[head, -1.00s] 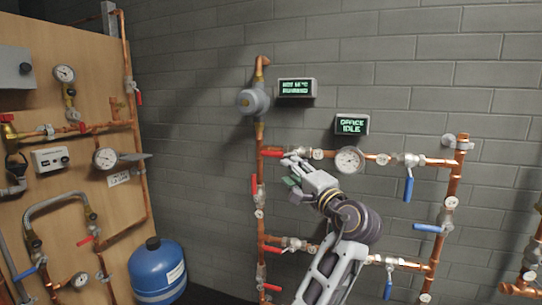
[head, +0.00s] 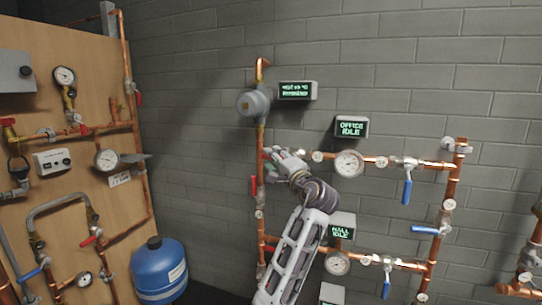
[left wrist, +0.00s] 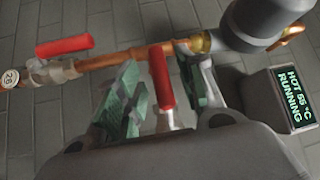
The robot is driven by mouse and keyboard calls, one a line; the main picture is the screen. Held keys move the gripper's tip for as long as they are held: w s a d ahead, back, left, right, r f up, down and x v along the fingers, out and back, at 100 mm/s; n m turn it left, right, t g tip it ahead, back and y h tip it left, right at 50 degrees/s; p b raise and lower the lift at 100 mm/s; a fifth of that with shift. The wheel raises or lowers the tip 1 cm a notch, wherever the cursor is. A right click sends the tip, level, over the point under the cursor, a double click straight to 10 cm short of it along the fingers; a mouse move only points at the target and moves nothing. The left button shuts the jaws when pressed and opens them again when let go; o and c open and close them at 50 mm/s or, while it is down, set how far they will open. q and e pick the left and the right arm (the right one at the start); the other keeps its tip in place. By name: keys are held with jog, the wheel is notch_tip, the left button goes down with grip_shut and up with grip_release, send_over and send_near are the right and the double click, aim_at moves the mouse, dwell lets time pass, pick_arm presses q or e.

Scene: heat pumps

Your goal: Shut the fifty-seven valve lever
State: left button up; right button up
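My left gripper (head: 283,156) is at the left end of the upper horizontal copper pipe, covering the red-handled valve there. In the left wrist view, a red lever (left wrist: 161,77) stands between the two green-padded fingers (left wrist: 160,95), with gaps on both sides, so the gripper is open around it. Another red lever (left wrist: 64,46) lies along the pipe to the left, by a round number tag (left wrist: 10,76) that is hard to read. I cannot make out a fifty-seven on any tag. My right gripper is out of view.
A grey pump (head: 253,102) sits on the vertical pipe above the gripper. Displays hang on the wall, including an office one (head: 351,127) and a hall one (head: 341,232). Blue-lever valves (head: 407,190) are at right. A blue tank (head: 158,270) stands by the wooden board (head: 60,120).

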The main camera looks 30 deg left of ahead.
pick_arm(q)
jog(key=shift+x, duration=1.25)
grip_shut()
